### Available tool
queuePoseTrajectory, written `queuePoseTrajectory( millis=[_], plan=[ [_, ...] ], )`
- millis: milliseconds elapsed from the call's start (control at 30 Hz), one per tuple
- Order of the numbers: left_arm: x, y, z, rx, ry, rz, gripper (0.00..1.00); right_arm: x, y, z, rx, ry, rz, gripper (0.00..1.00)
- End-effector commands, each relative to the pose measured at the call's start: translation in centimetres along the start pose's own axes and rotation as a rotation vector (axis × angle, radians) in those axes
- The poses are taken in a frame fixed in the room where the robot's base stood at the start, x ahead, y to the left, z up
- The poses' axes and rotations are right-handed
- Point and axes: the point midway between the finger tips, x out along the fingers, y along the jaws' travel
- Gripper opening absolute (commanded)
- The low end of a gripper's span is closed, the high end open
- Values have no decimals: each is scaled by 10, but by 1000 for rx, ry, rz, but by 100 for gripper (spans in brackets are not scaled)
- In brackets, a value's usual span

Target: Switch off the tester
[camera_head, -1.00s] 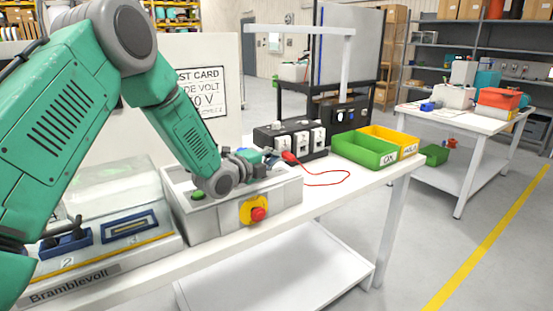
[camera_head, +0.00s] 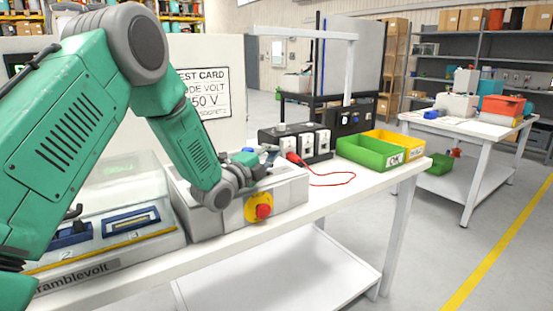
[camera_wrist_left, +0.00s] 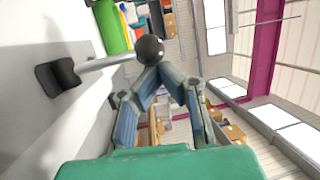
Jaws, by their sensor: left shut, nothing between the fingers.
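The tester unit, marked Bramblevolt, has a clear lid (camera_head: 115,185) and stands at the lower left of the head view. Beside it is a grey box (camera_head: 290,190) with a red stop button (camera_head: 263,211) on a yellow plate. My left gripper (camera_head: 268,154) is shut and empty, low over this box, and my arm hides part of its top. In the left wrist view, a metal lever (camera_wrist_left: 105,63) with a black ball knob (camera_wrist_left: 150,50) stands out from a pale surface. The shut fingertips (camera_wrist_left: 167,72) are close to the knob; contact cannot be told. My right gripper is not in view.
A black socket block (camera_head: 295,142) with a red lead (camera_head: 335,180) stands behind the grey box. A green bin (camera_head: 368,153) and a yellow bin (camera_head: 412,143) are at the bench's right end. A test card (camera_head: 203,92) hangs on the panel behind.

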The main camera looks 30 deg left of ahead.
Motion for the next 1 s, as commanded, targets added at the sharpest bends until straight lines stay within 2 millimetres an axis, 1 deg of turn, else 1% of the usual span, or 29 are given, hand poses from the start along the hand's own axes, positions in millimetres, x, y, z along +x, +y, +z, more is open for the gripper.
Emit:
queuePoseTrajectory(
  millis=[33, 400, 1000],
  plan=[
    [-3, 2, 2, 1, -3, 4, 0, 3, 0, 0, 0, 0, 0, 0],
    [-13, -1, 5, 1, -3, 4, 0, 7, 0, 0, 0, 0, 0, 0],
    [-19, -1, 7, 1, -5, 5, 0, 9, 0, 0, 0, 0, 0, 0]
  ],
)
